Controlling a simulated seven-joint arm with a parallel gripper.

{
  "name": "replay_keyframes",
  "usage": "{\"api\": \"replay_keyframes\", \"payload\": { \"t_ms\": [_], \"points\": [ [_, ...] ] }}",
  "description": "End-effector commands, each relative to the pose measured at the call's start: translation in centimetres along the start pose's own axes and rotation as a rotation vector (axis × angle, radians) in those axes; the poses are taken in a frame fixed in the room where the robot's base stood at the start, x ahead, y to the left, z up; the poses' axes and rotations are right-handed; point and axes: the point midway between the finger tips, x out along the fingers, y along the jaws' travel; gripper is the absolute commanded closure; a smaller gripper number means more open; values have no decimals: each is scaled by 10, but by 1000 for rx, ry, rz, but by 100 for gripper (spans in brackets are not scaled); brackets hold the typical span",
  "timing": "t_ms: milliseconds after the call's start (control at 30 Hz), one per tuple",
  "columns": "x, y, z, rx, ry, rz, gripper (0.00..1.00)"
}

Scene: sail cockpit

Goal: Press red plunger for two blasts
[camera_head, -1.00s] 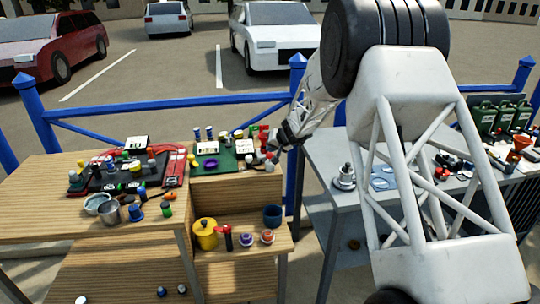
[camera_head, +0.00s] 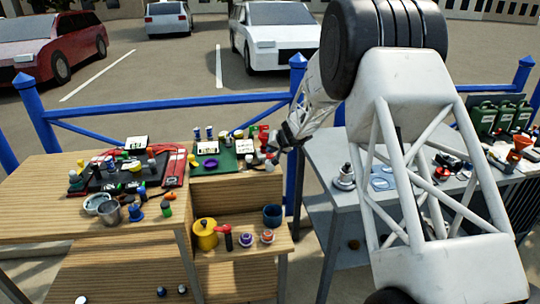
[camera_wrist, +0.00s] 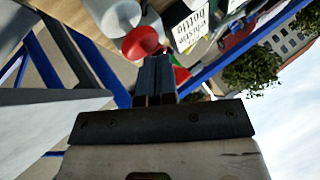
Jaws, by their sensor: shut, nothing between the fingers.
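The red plunger (camera_wrist: 142,42) shows in the wrist view as a round red cap by a white cylinder (camera_wrist: 115,15). My gripper (camera_wrist: 155,60) is shut and empty, with its dark fingertips just beside the red cap. I cannot tell whether they touch it. In the head view my gripper (camera_head: 273,152) is at the right end of the green board (camera_head: 228,161) on the wooden bench, where small red parts (camera_head: 263,131) stand. The plunger is too small there to make out clearly.
A printed white card (camera_wrist: 190,28) stands close to the fingers. The red tray (camera_head: 172,168) and several small items crowd the wooden bench (camera_head: 50,195). A blue railing (camera_head: 190,107) runs behind. A grey table (camera_head: 325,160) stands to the right.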

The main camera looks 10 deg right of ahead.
Motion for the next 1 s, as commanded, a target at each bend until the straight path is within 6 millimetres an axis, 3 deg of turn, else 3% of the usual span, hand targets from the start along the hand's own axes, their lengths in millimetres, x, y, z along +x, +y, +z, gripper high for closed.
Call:
{"api": "replay_keyframes", "payload": {
  "t_ms": [1000],
  "points": [
    [6,5,5,0,-1,0,100]
  ]
}}
